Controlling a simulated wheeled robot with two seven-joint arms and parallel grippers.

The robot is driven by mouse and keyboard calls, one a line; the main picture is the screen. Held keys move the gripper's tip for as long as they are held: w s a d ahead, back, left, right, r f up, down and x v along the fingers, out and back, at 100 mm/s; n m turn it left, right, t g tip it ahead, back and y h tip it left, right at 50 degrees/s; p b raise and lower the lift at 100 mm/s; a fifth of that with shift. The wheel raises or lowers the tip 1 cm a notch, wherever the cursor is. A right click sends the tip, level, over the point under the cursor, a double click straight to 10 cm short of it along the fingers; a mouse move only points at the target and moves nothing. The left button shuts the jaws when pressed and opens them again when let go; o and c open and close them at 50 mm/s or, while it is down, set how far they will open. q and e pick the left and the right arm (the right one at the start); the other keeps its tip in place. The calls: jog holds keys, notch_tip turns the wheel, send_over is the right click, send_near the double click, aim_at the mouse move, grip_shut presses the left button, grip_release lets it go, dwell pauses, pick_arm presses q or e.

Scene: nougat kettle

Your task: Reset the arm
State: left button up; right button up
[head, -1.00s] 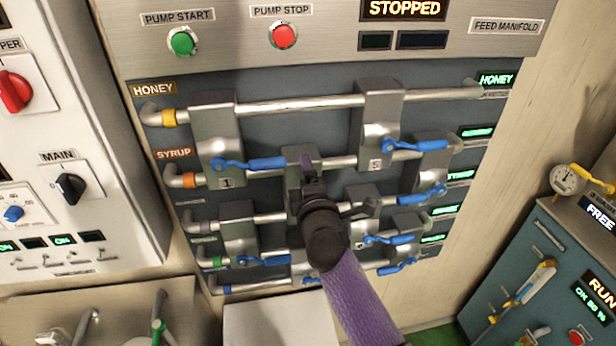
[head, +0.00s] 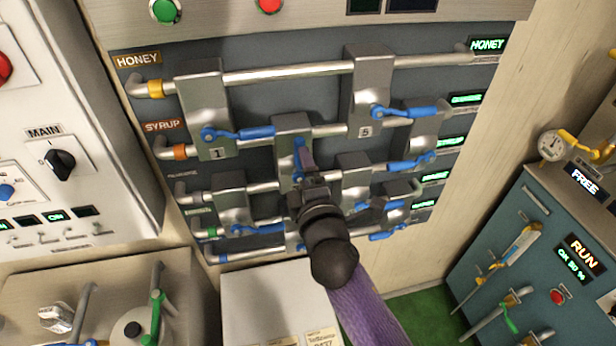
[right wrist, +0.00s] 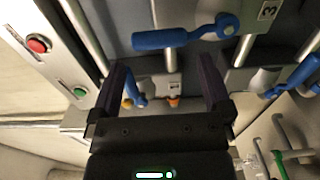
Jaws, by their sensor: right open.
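My right gripper (head: 308,172) is in front of the feed manifold panel (head: 270,55), near its middle valve block (head: 290,128). A blue lever handle (head: 299,150) on that block is partly hidden behind the gripper. In the right wrist view my right gripper (right wrist: 165,85) has its two dark fingers spread apart with nothing held between them. A blue lever (right wrist: 165,40) lies beyond the fingertips there, and a smaller blue lever (right wrist: 134,88) shows between the fingers. I cannot tell whether a finger touches anything. My left gripper is out of view.
Other valve blocks with blue levers, such as the one marked 5 (head: 403,112) and the one marked 1 (head: 238,133), crowd the panel. A white control cabinet (head: 110,150) stands left. A teal cabinet (head: 500,235) with levers stands right. A pale box (head: 270,300) stands below the manifold.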

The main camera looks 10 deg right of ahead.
jog(key=shift+s, duration=1.05)
